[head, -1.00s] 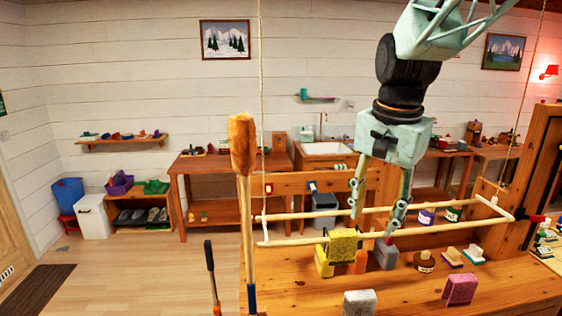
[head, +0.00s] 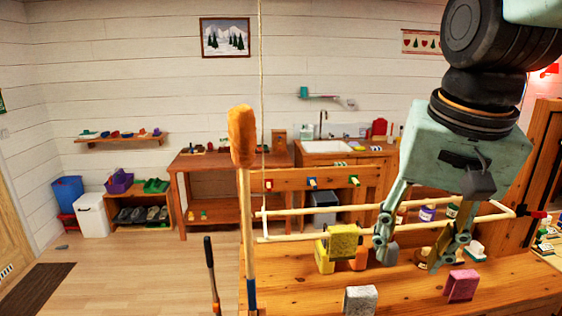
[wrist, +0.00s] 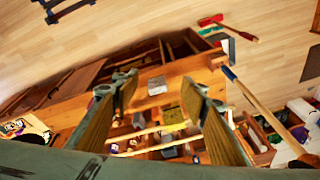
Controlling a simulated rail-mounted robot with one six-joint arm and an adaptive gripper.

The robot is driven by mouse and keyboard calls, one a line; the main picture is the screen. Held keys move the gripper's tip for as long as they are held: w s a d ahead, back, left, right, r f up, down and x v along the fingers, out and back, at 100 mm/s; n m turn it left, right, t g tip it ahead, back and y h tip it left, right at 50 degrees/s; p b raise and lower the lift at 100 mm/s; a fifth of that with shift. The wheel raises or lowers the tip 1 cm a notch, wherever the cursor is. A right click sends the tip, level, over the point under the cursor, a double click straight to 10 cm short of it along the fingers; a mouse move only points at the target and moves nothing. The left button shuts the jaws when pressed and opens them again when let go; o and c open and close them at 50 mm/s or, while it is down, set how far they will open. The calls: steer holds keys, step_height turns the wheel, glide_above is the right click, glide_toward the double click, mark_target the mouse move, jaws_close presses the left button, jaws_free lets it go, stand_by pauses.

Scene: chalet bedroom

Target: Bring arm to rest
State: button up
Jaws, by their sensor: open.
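My gripper (head: 411,256) is open and empty at the right of the head view, with its fingers pointing down above the wooden bench (head: 300,295). The wrist view also shows its two spread fingers (wrist: 160,95), with nothing between them held. In the head view, a yellow sponge (head: 342,240) stands left of the fingers and a pink sponge (head: 462,285) stands in front of them. A grey sponge (head: 360,300) sits near the bench's front edge. The fingers partly hide a grey block (head: 390,254) behind them.
A pale rod frame (head: 330,213) hangs by a rope (head: 262,90) over the bench. A long-handled duster (head: 242,140) stands upright at the bench's left end. Bottles (head: 427,212) stand behind the gripper. The floor at left (head: 140,270) is mostly clear.

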steer(key=s+f+n+t+b, duration=0.1)
steer(key=s+f+n, duration=0.3)
steer(key=s, duration=1)
steer(key=shift+s, duration=0.15)
steer(key=shift+r, duration=0.1)
stand_by(1.4)
